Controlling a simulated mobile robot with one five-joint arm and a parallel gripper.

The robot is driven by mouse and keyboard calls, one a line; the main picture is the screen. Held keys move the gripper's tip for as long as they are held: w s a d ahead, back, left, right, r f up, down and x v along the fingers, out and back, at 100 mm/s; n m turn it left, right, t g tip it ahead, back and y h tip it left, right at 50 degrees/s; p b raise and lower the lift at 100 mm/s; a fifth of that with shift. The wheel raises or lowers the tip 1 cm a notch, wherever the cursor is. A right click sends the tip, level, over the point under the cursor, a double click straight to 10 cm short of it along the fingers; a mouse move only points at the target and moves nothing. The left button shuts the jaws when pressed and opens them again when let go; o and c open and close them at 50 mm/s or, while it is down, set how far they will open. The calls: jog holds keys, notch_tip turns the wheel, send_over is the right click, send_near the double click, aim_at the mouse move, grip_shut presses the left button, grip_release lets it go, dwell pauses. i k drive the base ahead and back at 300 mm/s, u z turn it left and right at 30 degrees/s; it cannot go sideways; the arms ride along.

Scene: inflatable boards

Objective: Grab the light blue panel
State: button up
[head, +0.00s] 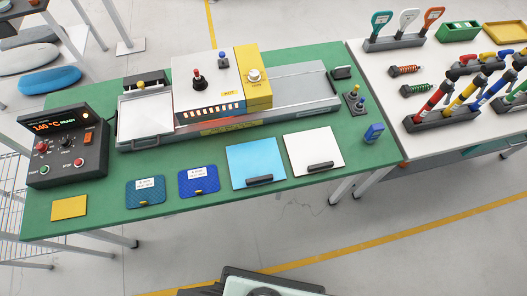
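The light blue panel (256,158) lies flat on the green table near its front edge, right of the middle. It is a square sheet with a dark bar handle (259,181) along its front side. A white panel (314,147) with a similar dark handle lies just to its right, and the two are apart. My gripper is not in view. Only a dark and pale part of my own body shows at the bottom edge, below the table.
Two blue textured patches (199,182) and a yellow square (69,208) lie left of the panel. A heat press machine (208,87) stands behind it. A control box (66,145) is at far left. A white table (381,90) with pumps adjoins at right. Floor in front is clear.

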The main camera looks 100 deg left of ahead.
aim_at(255, 164)
jog(key=u, duration=3.5)
